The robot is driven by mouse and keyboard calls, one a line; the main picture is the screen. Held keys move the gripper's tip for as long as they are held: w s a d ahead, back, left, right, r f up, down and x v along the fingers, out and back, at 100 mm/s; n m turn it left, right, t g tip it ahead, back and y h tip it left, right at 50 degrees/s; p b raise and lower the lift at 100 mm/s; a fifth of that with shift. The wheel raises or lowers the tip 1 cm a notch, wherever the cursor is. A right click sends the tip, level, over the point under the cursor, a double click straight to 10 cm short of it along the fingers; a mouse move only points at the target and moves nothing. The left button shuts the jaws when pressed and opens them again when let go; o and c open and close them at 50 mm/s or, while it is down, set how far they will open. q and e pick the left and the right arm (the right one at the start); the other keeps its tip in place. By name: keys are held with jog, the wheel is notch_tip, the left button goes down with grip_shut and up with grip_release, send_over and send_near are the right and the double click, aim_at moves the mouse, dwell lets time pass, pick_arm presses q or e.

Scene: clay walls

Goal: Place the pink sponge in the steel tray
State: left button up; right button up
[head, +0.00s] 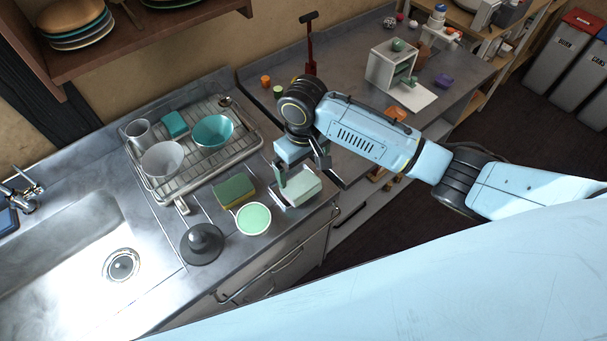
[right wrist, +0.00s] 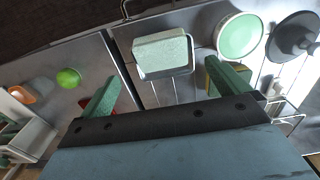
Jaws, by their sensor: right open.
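I make out no pink sponge in either view. A pale mint, box-shaped block (head: 300,188) sits in what looks like a small steel holder near the counter's front edge; the block (right wrist: 161,50) also shows in the right wrist view. I cannot tell whether that holder is the steel tray. My right gripper (head: 301,169) is above and close to the block, pointing down. In the right wrist view its green fingers (right wrist: 165,87) are wide apart with nothing between them. My left gripper is out of view.
A green-and-yellow sponge (head: 234,191), a green-topped round dish (head: 253,219) and a dark plunger-like thing (head: 202,243) stand left of the block. A wire dish rack (head: 160,194) holds bowls and a teal block (head: 174,123). The sink (head: 70,265) lies at left.

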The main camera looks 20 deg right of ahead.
notch_tip(320, 180, up, 4)
jog(key=shift+f, duration=0.1)
dwell(0.5)
